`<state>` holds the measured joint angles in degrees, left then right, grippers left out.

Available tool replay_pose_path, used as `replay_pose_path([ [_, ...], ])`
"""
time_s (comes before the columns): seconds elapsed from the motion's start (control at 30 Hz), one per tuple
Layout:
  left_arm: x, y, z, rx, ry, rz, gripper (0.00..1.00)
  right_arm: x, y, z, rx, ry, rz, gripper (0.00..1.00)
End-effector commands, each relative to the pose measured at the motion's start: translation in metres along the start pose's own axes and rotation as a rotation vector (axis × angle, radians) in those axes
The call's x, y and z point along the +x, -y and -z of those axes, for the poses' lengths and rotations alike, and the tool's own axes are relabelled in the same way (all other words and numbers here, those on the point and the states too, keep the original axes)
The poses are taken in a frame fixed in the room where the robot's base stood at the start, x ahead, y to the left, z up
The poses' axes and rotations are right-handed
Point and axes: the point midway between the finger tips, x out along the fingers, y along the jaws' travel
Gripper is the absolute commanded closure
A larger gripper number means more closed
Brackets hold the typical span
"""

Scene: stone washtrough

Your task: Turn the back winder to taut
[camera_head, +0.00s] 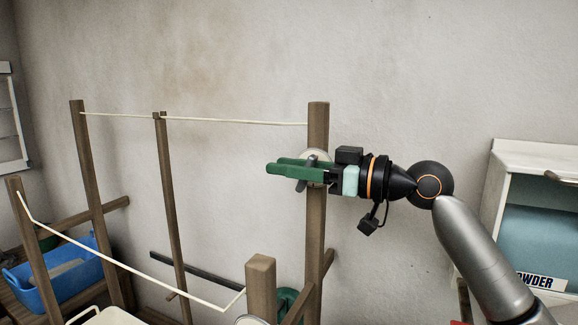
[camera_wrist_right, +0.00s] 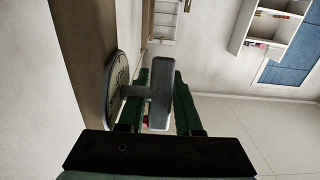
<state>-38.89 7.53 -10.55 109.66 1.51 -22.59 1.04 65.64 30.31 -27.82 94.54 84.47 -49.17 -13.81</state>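The back winder (camera_head: 314,168) is a pale round disc with a grey handle, mounted on the back right wooden post (camera_head: 318,128). My right gripper (camera_head: 274,169) reaches it from the right, its green fingers level across the front of the disc. In the right wrist view the grey winder handle (camera_wrist_right: 161,96) sits between the green fingers of my right gripper (camera_wrist_right: 163,85). The fingers look apart around the handle; firm contact is not visible. The back line (camera_head: 235,122) runs between the back posts and looks nearly straight, with slight sag. My left gripper is out of view.
A front line (camera_head: 130,268) hangs slack toward the near post (camera_head: 261,285). A blue tub (camera_head: 58,282) stands at the lower left, a white basket (camera_head: 105,317) at the bottom. A white cabinet (camera_head: 535,155) stands right. The plain wall is behind the posts.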

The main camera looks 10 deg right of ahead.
Motion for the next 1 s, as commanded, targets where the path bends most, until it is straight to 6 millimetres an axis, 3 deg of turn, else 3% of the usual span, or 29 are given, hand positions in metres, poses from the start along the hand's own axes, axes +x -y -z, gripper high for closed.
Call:
replay_pose_path([
  [0.03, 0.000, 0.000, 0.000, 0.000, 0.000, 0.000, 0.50, 0.000, 0.000, 0.000, 0.000, 0.000, 0.000, 0.74],
  [0.27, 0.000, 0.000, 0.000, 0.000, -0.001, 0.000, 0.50, 0.000, 0.000, 0.000, 0.000, 0.000, 0.000, 1.00],
  [0.67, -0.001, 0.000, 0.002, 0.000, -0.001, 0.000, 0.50, -0.001, 0.000, 0.001, 0.000, 0.004, 0.000, 1.00],
  [1.0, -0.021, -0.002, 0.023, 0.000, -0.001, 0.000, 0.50, 0.000, 0.000, 0.002, 0.000, 0.135, -0.001, 1.00],
])
